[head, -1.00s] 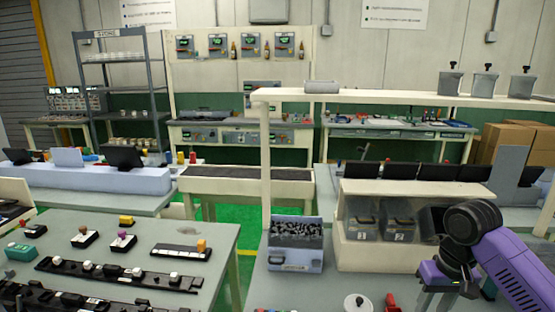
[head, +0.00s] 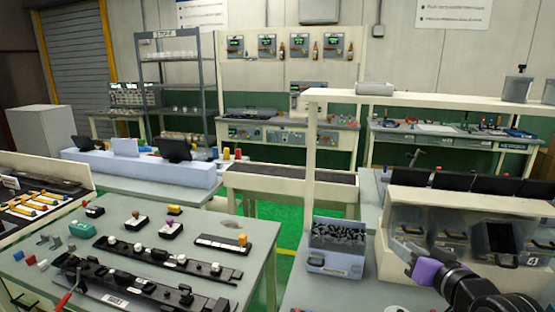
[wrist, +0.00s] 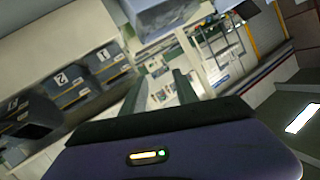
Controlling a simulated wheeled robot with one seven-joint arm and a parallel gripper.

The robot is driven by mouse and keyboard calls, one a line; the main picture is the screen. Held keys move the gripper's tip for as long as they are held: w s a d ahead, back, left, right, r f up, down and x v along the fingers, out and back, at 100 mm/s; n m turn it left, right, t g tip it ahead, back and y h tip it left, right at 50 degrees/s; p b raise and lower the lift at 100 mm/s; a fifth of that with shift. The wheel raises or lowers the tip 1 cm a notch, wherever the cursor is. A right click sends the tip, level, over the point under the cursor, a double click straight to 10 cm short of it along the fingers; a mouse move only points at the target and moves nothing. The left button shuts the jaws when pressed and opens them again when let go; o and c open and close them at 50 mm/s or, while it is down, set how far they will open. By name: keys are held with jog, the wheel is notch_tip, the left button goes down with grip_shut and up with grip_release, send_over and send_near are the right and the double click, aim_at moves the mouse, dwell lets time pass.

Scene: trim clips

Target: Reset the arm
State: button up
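My gripper (head: 402,247) is at the lower right of the head view, in front of the white cabinet with the numbered bins. Its purple wrist body shows there, joined to my black arm links. In the wrist view my gripper (wrist: 160,88) has its two dark fingers apart, with nothing seen between them. The wrist picture is tilted, with numbered bins (wrist: 68,76) at its left. My gripper appears to be in the air, apart from the bins.
A grey box of dark clips (head: 336,264) stands left of the cabinet (head: 470,204). A table with black rails (head: 165,258) is at the left. A beige post (head: 311,160) rises behind the box. Green floor (head: 272,210) shows between the tables.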

jog(key=s+a+f, duration=0.3)
jog(key=s+f, duration=0.1)
jog(key=s, duration=1.2)
jog(key=s+a+f+n+h, duration=0.1)
jog(key=s+a+f, duration=0.2)
jog(key=s, duration=1.4)
jog(key=s+a+f+n+b, duration=0.1)
jog(key=s+a+f, duration=0.3)
jog(key=s, duration=1.2)
jog(key=shift+s+f+h, duration=0.35)
jog(key=shift+f+h, duration=0.05)
jog(key=shift+f, duration=0.35)
